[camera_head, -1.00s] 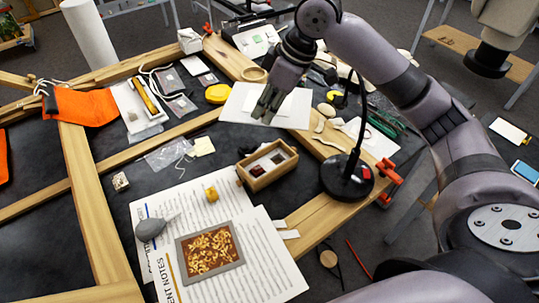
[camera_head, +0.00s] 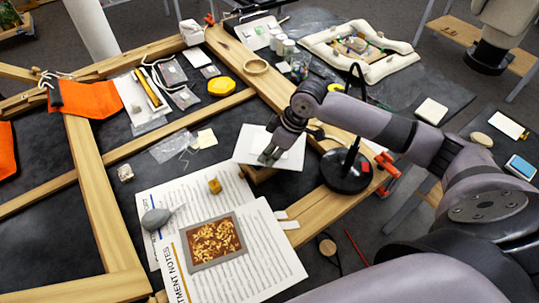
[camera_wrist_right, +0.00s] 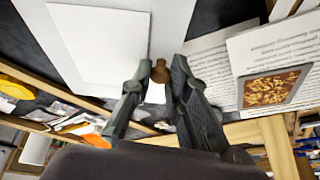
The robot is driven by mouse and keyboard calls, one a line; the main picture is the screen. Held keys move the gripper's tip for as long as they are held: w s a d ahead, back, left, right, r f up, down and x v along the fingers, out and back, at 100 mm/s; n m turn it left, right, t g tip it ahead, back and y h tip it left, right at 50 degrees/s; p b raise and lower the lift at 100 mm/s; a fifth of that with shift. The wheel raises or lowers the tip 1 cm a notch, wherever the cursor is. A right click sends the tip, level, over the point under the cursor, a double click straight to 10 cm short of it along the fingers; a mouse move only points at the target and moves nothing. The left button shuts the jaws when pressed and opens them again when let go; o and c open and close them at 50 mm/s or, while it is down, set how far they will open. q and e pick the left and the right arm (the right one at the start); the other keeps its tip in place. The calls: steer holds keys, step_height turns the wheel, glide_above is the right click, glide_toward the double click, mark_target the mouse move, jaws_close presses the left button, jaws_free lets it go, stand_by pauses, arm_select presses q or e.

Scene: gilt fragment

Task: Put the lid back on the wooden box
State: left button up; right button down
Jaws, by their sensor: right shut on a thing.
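I cannot tell whether lid and box touch. My left gripper is not in view.
A black lamp base (camera_head: 346,170) stands close right of the lid. Printed sheets (camera_head: 262,262) with a framed gilt fragment (camera_head: 214,241) lie in front. Wooden frame beams (camera_head: 99,205) cross the table. A small yellow-brown cube (camera_head: 215,186) sits left of the box.

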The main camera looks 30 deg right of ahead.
steer(key=shift+f, duration=0.95)
steer(key=shift+f, duration=0.35)
steer(key=shift+f, duration=0.1)
steer(key=c, duration=1.5)
jaws_free()
steer(key=shift+c, duration=0.2)
steer(key=shift+r, duration=0.4)
steer(key=b+v, duration=0.2)
steer(key=v, duration=1)
steer(key=shift+s, duration=0.1)
